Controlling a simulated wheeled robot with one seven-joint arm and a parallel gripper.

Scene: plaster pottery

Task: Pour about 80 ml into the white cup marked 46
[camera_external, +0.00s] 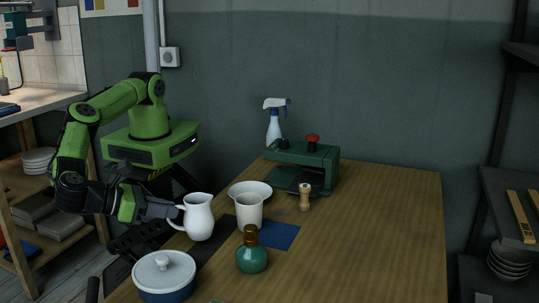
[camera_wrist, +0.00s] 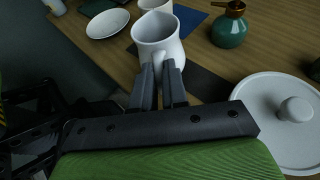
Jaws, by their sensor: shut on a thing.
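A white pitcher (camera_external: 199,218) is upright at the table's left edge; in the wrist view (camera_wrist: 160,32) its open mouth shows, but I cannot tell the liquid level. My gripper (camera_external: 176,210) is shut on its handle from the left; the fingers also show in the wrist view (camera_wrist: 160,82). I cannot tell whether the pitcher touches the table. A white cup (camera_external: 249,212) stands upright just right of the pitcher, apart from it in the outside view. No number is legible on it. In the wrist view the cup is mostly hidden behind the pitcher (camera_wrist: 155,5).
A white bowl (camera_external: 238,189) is behind the cup. A blue mat (camera_external: 283,236) lies right of it. A green bottle (camera_external: 251,257) and a lidded pot (camera_external: 164,273) stand in front. A green press (camera_external: 303,163), spray bottle (camera_external: 274,127) and wooden tool (camera_external: 305,198) stand behind. The table's right side is clear.

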